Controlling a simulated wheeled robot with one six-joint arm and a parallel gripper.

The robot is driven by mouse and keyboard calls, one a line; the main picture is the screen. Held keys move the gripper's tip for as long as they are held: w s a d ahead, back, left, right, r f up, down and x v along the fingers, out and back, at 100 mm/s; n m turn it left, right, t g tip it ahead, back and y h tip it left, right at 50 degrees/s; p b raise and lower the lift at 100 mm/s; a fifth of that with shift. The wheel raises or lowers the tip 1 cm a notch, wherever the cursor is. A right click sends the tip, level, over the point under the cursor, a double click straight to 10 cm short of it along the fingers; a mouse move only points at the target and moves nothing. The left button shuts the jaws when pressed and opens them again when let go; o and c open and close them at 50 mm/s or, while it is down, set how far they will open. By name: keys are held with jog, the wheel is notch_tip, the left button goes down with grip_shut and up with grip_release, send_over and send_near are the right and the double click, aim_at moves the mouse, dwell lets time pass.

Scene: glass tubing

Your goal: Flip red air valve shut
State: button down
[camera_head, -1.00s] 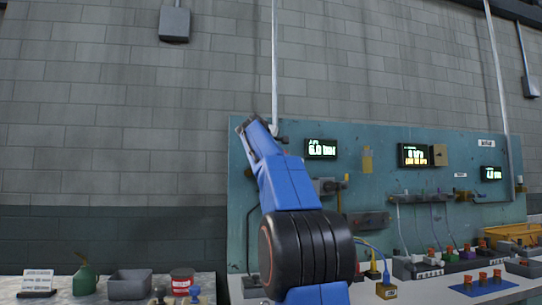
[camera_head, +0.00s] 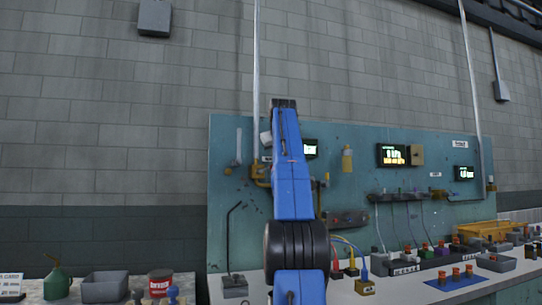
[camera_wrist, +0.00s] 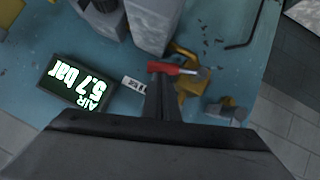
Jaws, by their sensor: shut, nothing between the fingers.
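The red valve lever (camera_wrist: 172,68) shows in the wrist view, lying crosswise just beyond the tip of my gripper (camera_wrist: 161,78). It sits beside a yellow pipe fitting (camera_wrist: 190,88) on the teal panel. My gripper's fingers are together with nothing between them; the tip overlaps the lever in the picture, and I cannot tell whether they touch. The air display (camera_wrist: 78,82) reads 5.7 bar, left of my fingers. In the head view my arm hides the gripper, the lever and part of the display (camera_head: 311,148); yellow piping (camera_head: 259,174) shows beside the arm.
A grey block (camera_wrist: 152,22) stands out near the fingers in the wrist view. A bent black rod (camera_head: 229,245) rises from the bench left of my arm. Further right are a second display (camera_head: 392,155), a grey manifold (camera_head: 345,218) and a blue mat (camera_head: 470,281).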

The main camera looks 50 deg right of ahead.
jog(key=shift+s+d+f+m+t+y, duration=0.3)
jog(key=shift+d+f+m+y, duration=0.1)
jog(key=shift+f+m+y, duration=0.2)
jog(key=shift+s+d+f+m+t+y, duration=0.2)
jog(key=shift+d+f+m+t+y, duration=0.15)
jog(key=shift+f+m+y, duration=0.2)
jog(key=shift+f, duration=0.1)
